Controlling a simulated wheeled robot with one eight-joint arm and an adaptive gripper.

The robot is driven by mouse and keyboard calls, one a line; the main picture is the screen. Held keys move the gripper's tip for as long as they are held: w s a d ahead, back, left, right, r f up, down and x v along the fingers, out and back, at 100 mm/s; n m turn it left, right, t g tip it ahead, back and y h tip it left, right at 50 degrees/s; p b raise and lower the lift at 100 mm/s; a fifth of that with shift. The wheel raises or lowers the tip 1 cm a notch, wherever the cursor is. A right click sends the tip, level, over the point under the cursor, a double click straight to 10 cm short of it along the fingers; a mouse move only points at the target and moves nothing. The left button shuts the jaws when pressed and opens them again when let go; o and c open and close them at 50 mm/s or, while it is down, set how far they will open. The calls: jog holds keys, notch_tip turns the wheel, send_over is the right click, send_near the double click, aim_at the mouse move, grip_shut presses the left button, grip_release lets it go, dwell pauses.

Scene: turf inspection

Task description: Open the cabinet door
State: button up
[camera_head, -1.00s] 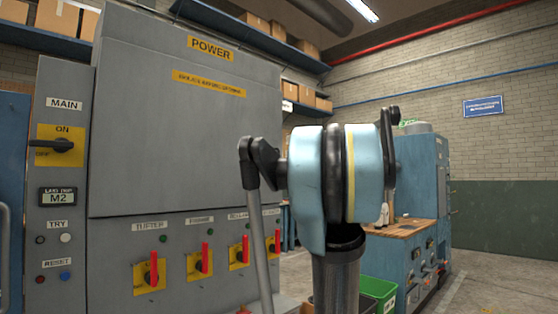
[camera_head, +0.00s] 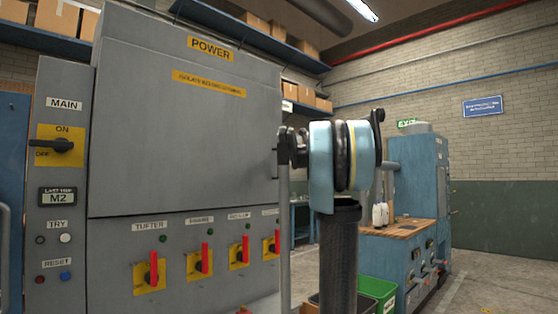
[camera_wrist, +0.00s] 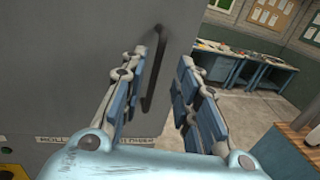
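The grey power cabinet (camera_head: 180,130) fills the left of the head view, its large upper door panel shut and flush. In the wrist view the grey door surface (camera_wrist: 65,60) fills the left side. A dark vertical bar handle (camera_wrist: 154,82) stands on it near its right edge. My gripper (camera_wrist: 172,50) is open and empty, with its two jointed fingers apart. The handle appears between the fingers, closer to the left one; I cannot tell how far beyond the fingertips it is. In the head view my own arm hides the gripper.
Red-handled switches (camera_head: 154,270) line the cabinet's lower front. A main switch panel (camera_head: 61,148) stands at left. A blue workbench (camera_head: 410,232) and green bin (camera_head: 378,292) stand right of my arm. Clear floor shows in the wrist view (camera_wrist: 262,108).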

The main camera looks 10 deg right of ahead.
jog(key=x, duration=0.7)
jog(key=shift+w+a, duration=0.2)
jog(key=shift+w, duration=0.15)
jog(key=shift+c, duration=0.3)
grip_shut()
